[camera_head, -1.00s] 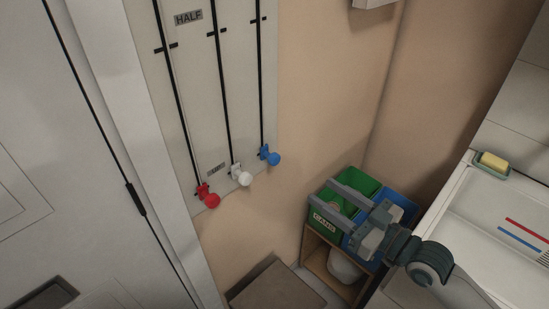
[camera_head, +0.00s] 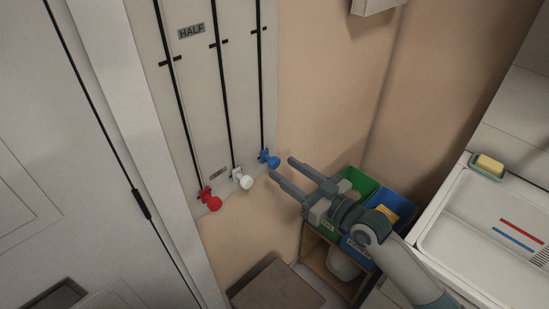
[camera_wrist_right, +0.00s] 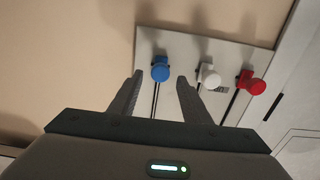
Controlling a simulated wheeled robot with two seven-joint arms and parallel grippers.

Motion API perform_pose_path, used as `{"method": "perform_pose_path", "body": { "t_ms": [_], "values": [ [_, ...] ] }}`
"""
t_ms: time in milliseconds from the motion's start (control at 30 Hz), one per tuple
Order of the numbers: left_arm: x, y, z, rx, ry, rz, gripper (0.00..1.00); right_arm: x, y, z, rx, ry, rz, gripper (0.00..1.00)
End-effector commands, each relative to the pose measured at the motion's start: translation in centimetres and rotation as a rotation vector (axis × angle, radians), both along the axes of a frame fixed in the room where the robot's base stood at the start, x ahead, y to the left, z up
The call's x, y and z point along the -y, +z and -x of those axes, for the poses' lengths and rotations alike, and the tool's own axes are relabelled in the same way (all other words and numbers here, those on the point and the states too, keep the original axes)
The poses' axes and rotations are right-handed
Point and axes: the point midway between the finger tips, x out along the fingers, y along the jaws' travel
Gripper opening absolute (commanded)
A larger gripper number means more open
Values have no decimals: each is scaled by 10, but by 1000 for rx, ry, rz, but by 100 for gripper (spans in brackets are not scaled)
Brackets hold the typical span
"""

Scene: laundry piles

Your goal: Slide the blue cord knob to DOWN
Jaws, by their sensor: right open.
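The blue cord knob (camera_head: 268,158) is at the low end of the rightmost black slot on the pale wall panel (camera_head: 200,70). The white knob (camera_head: 242,178) and red knob (camera_head: 209,199) are at the low ends of the other two slots. My right gripper (camera_head: 280,169) is open, with its fingers pointing left toward the blue knob. In the right wrist view, the blue knob (camera_wrist_right: 160,72) shows between and beyond the two fingertips (camera_wrist_right: 160,74); I see no contact. A small label by the slots' low end is too small to read. My left gripper is out of view.
Green bin (camera_head: 358,186) and blue bin (camera_head: 392,204) stand on a wooden shelf below my right arm. A white sink (camera_head: 470,235) with a yellow soap (camera_head: 489,164) is at the right. A brown box (camera_head: 277,288) stands low in front. The wall around the blue knob is clear.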

Motion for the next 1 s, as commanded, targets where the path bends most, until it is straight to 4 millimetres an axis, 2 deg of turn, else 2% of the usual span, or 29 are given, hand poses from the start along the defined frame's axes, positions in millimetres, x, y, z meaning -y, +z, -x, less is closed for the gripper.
{"method": "perform_pose_path", "body": {
  "t_ms": [167,400,767,933,967,1000],
  "values": [
    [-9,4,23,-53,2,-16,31,-21,2,-20,0,0,-1,44],
    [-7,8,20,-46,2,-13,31,-35,0,-35,0,0,0,44],
    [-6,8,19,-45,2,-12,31,-37,0,-36,0,0,0,44],
    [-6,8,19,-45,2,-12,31,-37,0,-36,0,0,0,5],
    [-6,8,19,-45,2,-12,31,-37,0,-36,-1,0,1,0],
    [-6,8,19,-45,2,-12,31,-37,-1,-36,-1,0,1,0]
  ]
}}
